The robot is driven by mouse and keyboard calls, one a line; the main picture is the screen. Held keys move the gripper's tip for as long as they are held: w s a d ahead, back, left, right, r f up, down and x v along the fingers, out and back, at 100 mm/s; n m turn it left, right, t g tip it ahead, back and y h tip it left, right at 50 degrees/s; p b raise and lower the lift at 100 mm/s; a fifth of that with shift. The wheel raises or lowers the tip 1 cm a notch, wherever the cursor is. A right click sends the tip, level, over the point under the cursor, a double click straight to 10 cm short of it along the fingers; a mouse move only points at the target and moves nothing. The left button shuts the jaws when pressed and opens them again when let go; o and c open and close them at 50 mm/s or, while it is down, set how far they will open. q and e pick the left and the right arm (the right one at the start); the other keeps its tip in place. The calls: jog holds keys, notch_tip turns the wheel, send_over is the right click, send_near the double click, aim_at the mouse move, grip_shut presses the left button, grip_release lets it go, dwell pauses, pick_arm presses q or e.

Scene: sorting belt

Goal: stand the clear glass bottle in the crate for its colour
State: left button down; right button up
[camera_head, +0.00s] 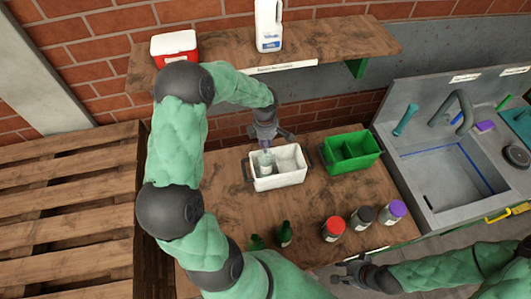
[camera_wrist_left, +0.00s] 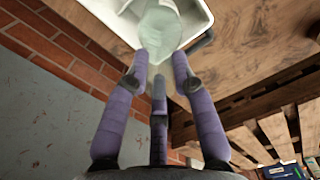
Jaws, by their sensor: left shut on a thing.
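The clear glass bottle (camera_head: 266,166) is upright inside the left part of the white crate (camera_head: 291,180). My left gripper (camera_head: 266,147) is above the crate, shut on the upper end of the bottle. In the left wrist view the purple fingers of my left gripper (camera_wrist_left: 160,65) close around the narrow end of the pale, see-through bottle (camera_wrist_left: 160,28), with the white crate (camera_wrist_left: 203,18) around it. Whether the bottle's base touches the crate floor is hidden. My right gripper (camera_head: 345,271) is empty, low at the table's front edge, away from the crates; its finger opening is unclear.
A green crate (camera_head: 365,165) stands right of the white one. Two green bottles (camera_head: 284,234) (camera_head: 257,242) and jars with red (camera_head: 334,223), dark (camera_head: 366,212) and purple (camera_head: 398,208) lids stand near the front. A shelf (camera_head: 340,40) overhangs behind. A sink (camera_head: 440,175) is right.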

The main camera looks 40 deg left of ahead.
pick_arm(q)
jog(key=shift+f, duration=2.2)
jog(key=shift+f, duration=0.1)
jog(key=c, duration=1)
grip_release()
jog(key=shift+c, duration=0.2)
notch_tip(320, 180, up, 12)
jog(key=shift+r, duration=0.2)
